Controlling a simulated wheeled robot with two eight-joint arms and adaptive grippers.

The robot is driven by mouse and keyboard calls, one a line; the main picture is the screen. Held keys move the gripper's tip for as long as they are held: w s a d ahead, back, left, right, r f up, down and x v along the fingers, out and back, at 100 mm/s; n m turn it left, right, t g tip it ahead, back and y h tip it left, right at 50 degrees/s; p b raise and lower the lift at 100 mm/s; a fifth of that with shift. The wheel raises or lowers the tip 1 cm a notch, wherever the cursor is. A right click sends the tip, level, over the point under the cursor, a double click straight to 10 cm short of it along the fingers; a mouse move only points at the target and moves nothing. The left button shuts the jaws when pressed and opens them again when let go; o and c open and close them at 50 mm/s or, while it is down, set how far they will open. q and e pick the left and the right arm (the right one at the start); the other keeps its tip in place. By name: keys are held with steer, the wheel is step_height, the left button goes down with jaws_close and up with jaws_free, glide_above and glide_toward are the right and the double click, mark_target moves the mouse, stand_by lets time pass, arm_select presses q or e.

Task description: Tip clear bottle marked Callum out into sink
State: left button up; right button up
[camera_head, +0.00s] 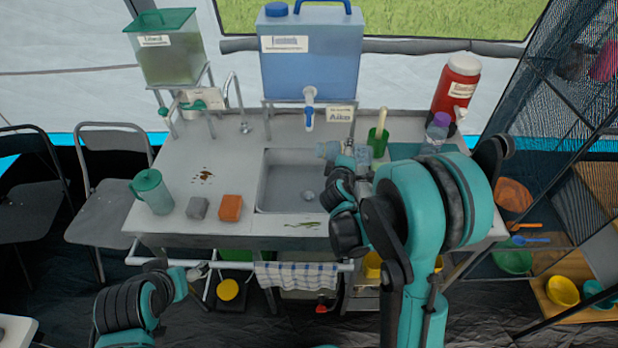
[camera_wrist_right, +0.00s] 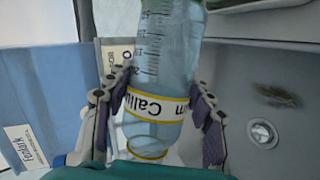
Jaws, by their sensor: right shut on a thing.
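The clear bottle (camera_head: 330,151) has a measuring scale and a yellow-edged label reading Callum, clear in the right wrist view (camera_wrist_right: 155,105). My right gripper (camera_head: 345,160) is shut around it, one finger on each side of the label (camera_wrist_right: 155,112). In the head view the bottle lies roughly sideways near the back right edge of the sink (camera_head: 272,190). The sink's drain shows in the wrist view (camera_wrist_right: 262,133). I cannot tell whether liquid is in the bottle. My left gripper (camera_head: 197,272) is low in front of the counter, away from everything; its jaws are unclear.
A blue water container (camera_head: 312,60) with a tap stands behind the sink. A pitcher (camera_head: 152,190), grey sponge (camera_head: 197,208) and orange sponge (camera_head: 230,207) are left of the sink.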

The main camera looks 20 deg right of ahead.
steer(key=shift+w+a+f+n+b, duration=0.1)
steer(key=shift+a+f+n+b, duration=0.25)
steer(key=shift+f, duration=0.4)
steer(key=shift+a+f+n+t+h+b, duration=0.1)
steer(key=shift+f+n+t+h+b, duration=0.35)
steer(key=shift+b, duration=0.9)
arm_select(q)
step_height(320, 180, down, 4)
steer(key=shift+f, duration=0.1)
arm_select(e)
steer(key=shift+f+g+h, duration=0.15)
steer(key=shift+g+h, duration=0.1)
steer(key=shift+n, duration=0.5)
steer(key=shift+d+h, duration=0.3)
steer(key=shift+d, duration=0.15)
steer(key=shift+a+f+n+t+h, duration=0.2)
steer(key=shift+n+t+h, duration=0.15)
steer(key=shift+n, duration=0.45)
steer(key=shift+a+r+n, duration=0.15)
steer(key=shift+r+n, duration=0.05)
steer(key=shift+n, duration=0.1)
